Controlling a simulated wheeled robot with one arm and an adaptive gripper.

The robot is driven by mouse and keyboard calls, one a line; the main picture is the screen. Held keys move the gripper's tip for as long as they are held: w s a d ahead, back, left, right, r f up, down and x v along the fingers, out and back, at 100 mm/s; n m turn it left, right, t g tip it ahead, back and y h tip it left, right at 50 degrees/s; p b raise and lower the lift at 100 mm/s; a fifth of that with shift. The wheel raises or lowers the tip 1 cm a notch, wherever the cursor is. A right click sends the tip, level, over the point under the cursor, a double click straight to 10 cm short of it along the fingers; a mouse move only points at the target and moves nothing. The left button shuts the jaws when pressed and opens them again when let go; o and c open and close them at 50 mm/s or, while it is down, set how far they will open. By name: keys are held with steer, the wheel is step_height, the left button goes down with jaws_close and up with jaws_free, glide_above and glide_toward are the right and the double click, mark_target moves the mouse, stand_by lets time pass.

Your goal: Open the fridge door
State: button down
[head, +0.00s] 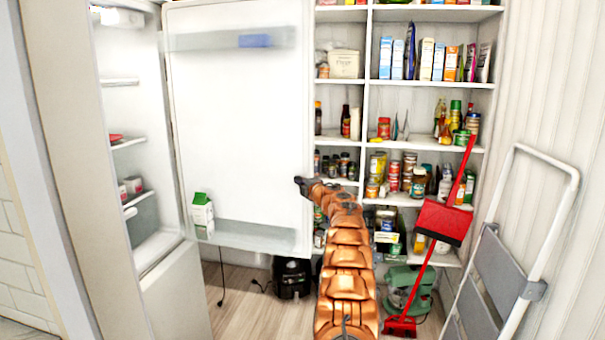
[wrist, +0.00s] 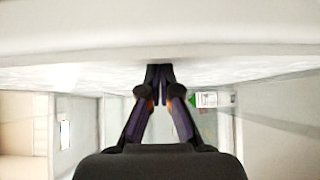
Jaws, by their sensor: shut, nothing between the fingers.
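The fridge (head: 163,215) stands at the left with its white door (head: 240,120) swung wide open, its inner side facing the head camera. The door has a clear upper shelf with a blue item and a lower shelf with a green and white carton (head: 202,212). My gripper (head: 300,182) is at the door's free right edge, in front of the shelving. In the wrist view my gripper (wrist: 160,72) is shut and empty, its fingertips close to a pale surface that fills the top. I cannot tell whether they touch it.
Shelving (head: 420,83) full of jars, bottles and boxes stands behind and right of the door. A folded step ladder (head: 500,270) leans at the right, beside a red broom and dustpan (head: 443,222). A black appliance (head: 292,278) sits on the wooden floor below the door.

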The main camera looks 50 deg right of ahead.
steer(key=shift+d+p, duration=0.45)
steer(key=shift+p, duration=0.55)
steer(key=shift+f, duration=0.1)
steer(key=shift+s+f+b, duration=0.1)
steer(key=shift+b, duration=0.25)
steer(key=w+a+b+v, duration=0.1)
steer(key=a+b+v, duration=0.1)
steer(key=b+v, duration=0.7)
steer(key=shift+b+v, duration=0.4)
steer(key=shift+v, duration=1.55)
steer(key=shift+a, duration=0.1)
